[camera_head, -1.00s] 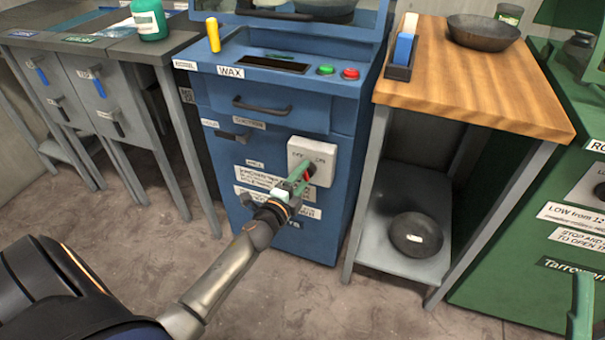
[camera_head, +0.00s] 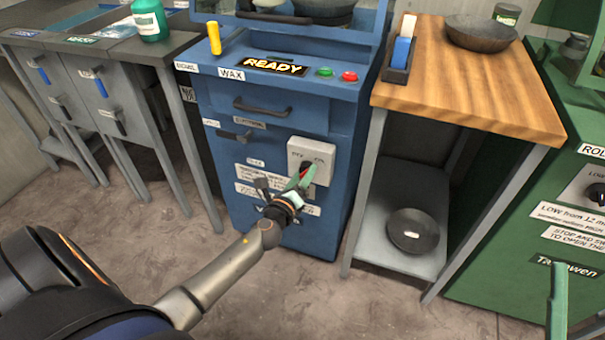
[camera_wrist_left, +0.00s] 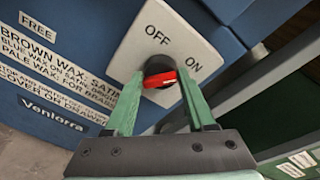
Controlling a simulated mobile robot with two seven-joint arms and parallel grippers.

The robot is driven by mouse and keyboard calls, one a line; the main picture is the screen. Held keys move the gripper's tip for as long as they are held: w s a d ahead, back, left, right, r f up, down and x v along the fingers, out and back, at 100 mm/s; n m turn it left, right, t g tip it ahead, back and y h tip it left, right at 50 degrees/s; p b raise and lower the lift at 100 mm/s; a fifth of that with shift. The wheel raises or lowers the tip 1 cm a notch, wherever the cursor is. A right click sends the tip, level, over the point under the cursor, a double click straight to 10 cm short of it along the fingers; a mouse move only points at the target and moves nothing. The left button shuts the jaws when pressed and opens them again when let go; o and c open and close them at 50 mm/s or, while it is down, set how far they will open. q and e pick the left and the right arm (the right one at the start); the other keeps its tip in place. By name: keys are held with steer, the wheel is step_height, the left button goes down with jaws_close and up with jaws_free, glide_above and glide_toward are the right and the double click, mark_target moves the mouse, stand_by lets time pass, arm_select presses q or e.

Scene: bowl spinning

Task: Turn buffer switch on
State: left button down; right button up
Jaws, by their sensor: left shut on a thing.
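The rotary switch (camera_head: 308,171) has a black knob with a red handle on a pale plate (camera_head: 325,157) on the front of the blue machine (camera_head: 335,215). In the left wrist view the red handle (camera_wrist_left: 161,79) points right, toward the ON label; OFF is printed at upper left. My left gripper (camera_head: 300,180) has its green fingers on both sides of the knob, shut on it. The machine's display (camera_head: 273,66) is lit and reads READY. A green finger of my right gripper (camera_head: 557,300) shows at the lower right edge; its opening cannot be seen.
A wooden-topped table (camera_head: 480,95) stands right of the machine, with one bowl (camera_head: 480,33) on top and another (camera_head: 413,231) on its lower shelf. A green machine (camera_head: 520,230) is at far right, grey drawer units (camera_head: 85,90) at left. The floor in front is clear.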

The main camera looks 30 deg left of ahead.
arm_select(q)
steer(key=shift+w+r+m+y, duration=0.15)
steer(key=shift+m+y, duration=0.15)
steer(key=shift+m, duration=0.5)
arm_select(e)
steer(key=shift+w+d+f+m+h, duration=0.1)
steer(key=shift+w+f+m+h, duration=0.3)
steer(key=shift+f, duration=0.25)
steer(key=shift+w+d+f+m+h, duration=0.1)
steer(key=shift+w+f+m+h, duration=0.25)
steer(key=shift+f+h, duration=0.25)
arm_select(q)
steer(key=shift+d, duration=0.1)
arm_select(e)
steer(key=shift+a+g, duration=0.1)
steer(key=shift+g, duration=0.2)
arm_select(q)
steer(key=shift+c, duration=1.4)
jaws_free()
